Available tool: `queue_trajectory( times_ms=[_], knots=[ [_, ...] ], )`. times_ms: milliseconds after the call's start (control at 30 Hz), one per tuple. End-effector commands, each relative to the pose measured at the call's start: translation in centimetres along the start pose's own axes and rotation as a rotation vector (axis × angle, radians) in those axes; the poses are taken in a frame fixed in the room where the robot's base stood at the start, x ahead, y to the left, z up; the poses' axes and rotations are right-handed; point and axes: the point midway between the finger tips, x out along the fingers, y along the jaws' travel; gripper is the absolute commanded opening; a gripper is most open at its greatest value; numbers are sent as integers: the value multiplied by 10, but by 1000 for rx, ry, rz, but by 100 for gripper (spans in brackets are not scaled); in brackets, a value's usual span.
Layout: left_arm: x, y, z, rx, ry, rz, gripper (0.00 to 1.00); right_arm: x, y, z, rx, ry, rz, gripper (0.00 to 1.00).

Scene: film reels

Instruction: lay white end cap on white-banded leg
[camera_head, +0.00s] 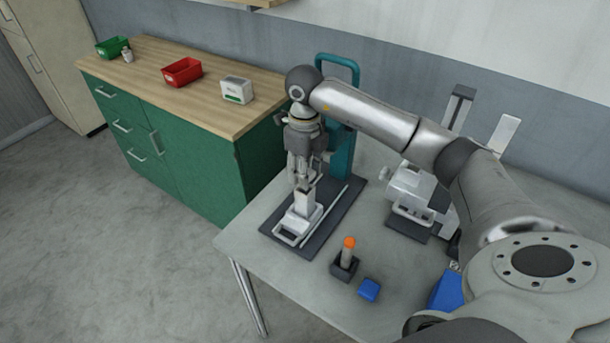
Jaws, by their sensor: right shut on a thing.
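My right gripper (305,183) points down over a dark base plate (329,222) on the grey table. Its fingers are shut at the top of a small white upright piece (304,202). I cannot tell for sure whether this piece is the white end cap. Below it is a low white device with a frame-like front (289,232), resting on the plate. The piece and the device overlap in this view, so I cannot tell whether they touch. I cannot make out a white-banded leg. My left gripper is not in view.
A teal upright frame (342,158) stands behind the gripper. A dark holder (344,268) with an orange-topped stick (349,243) and a blue block (369,289) are in front. A grey-white machine (411,190) stands right. The green cabinet (190,165) bears red and green bins.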

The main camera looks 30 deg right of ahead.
Motion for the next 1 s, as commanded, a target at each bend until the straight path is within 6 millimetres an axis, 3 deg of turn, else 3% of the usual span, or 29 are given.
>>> queue_trajectory(
  times_ms=[33, 200, 633, 667, 800, 1000],
  knots=[
    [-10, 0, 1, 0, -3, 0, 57, 4, 1, -2, 0, 7, 3, 20],
    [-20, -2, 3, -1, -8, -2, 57, 23, 1, -2, 1, 4, 2, 20],
    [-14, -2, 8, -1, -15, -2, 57, 33, 0, -1, 1, 1, 1, 20],
    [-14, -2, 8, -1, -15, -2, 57, 32, 0, -1, 1, 1, 1, 38],
    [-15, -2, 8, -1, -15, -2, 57, 31, 0, -1, 1, 1, 1, 56],
    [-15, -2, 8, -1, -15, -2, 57, 31, 0, -2, 1, 1, 1, 58]
  ],
)
